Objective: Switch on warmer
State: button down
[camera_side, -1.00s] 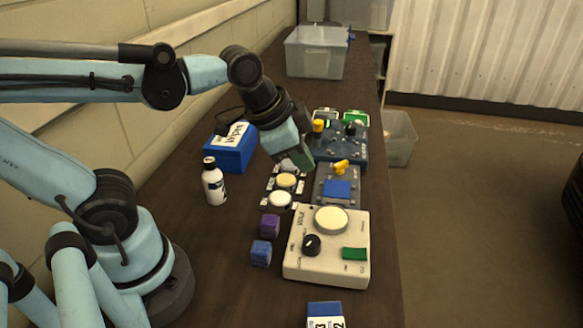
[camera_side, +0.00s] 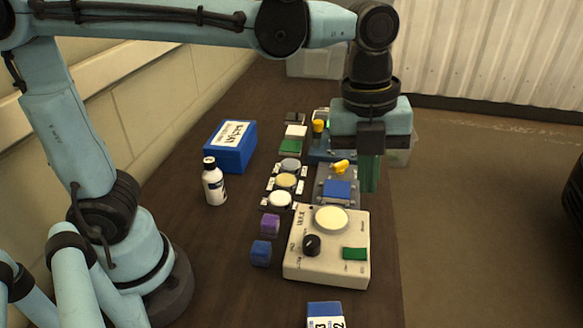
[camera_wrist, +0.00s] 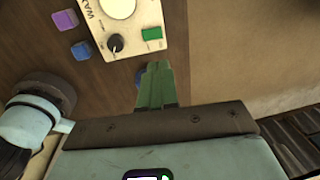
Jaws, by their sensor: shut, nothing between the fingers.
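The warmer is a cream box (camera_side: 325,267) near the table's right edge, with a round pale plate (camera_side: 331,219), a black knob (camera_side: 312,244) and a green rocker switch (camera_side: 355,254). In the wrist view the box (camera_wrist: 117,45) is partly cut off by the top edge; its black knob (camera_wrist: 115,43) and green switch (camera_wrist: 152,33) show. My gripper (camera_side: 370,188) has green fingers, shut and empty, pointing down. In the side view they appear above and behind the switch, apart from the box. In the wrist view the fingertips (camera_wrist: 157,66) appear below the switch.
A purple cube (camera_side: 270,223) and a blue cube (camera_side: 261,253) lie left of the warmer. Behind it are a panel with a blue pad (camera_side: 338,189) and yellow lever (camera_side: 341,167), and round buttons (camera_side: 286,181).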

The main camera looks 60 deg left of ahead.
aim_at(364, 252)
dwell(0.4)
jog(key=f, duration=0.4)
jog(key=d+f, duration=0.1)
jog(key=f, duration=0.4)
jog(key=w+f, duration=0.1)
jog(key=f, duration=0.4)
jog(key=shift+w+d, duration=0.1)
jog(key=shift+d, duration=0.05)
jog(key=shift+w+f, duration=0.1)
jog(key=shift+f, duration=0.05)
dwell(0.3)
jog(key=shift+s+a+r, duration=0.3)
jog(key=shift+s+a, duration=0.2)
jog(key=shift+s, duration=0.05)
jog(key=shift+r, duration=0.1)
